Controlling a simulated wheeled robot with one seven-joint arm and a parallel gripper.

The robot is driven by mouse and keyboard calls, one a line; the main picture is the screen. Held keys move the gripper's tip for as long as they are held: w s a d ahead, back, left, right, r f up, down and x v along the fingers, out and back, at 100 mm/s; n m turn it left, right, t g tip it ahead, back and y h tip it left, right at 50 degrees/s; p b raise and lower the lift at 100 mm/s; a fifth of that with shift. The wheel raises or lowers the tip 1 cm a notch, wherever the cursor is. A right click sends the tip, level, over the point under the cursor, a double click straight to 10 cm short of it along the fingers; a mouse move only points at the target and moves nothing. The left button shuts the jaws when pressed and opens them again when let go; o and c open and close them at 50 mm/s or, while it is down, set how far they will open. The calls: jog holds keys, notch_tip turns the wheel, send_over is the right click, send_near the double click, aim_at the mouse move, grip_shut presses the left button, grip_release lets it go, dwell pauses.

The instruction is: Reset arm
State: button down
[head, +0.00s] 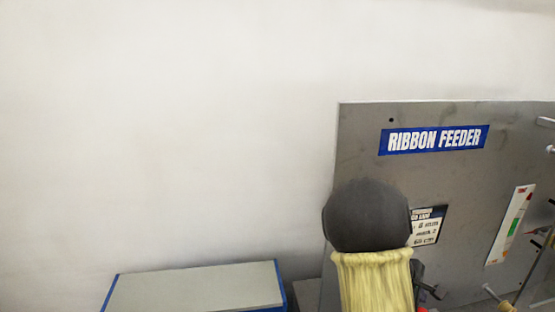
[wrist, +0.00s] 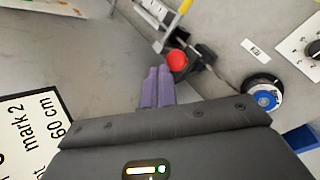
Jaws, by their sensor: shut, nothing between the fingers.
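My gripper (wrist: 158,71) shows in the wrist view as two purple fingers side by side, shut with nothing between them. It points at the grey panel (wrist: 85,50), just short of a red round knob (wrist: 177,60); I cannot tell whether it touches anything. In the head view my arm, with a dark rounded joint and a pale yellow sleeve, stands in front of the grey ribbon feeder panel (head: 360,140). It hides part of the panel, and my gripper is not visible there.
The panel carries a blue "RIBBON FEEDER" sign (head: 434,140), a small label (head: 428,226) and a coloured strip (head: 510,225). Fittings stick out at its right edge. A blue-edged grey box (head: 195,288) stands lower left. A black knob with a blue centre (wrist: 264,98) is right of my fingers.

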jog(key=s+a+m+y, duration=0.4)
jog(key=s+a+m, duration=0.1)
jog(key=a, duration=0.7)
jog(key=s+a+r+m+t+y, duration=0.1)
jog(key=s+a+m+y, duration=0.3)
jog(key=a, duration=0.9)
jog(key=s, duration=0.2)
jog(key=shift+s+a+r+m, duration=0.25)
jog(key=shift+s+m, duration=0.15)
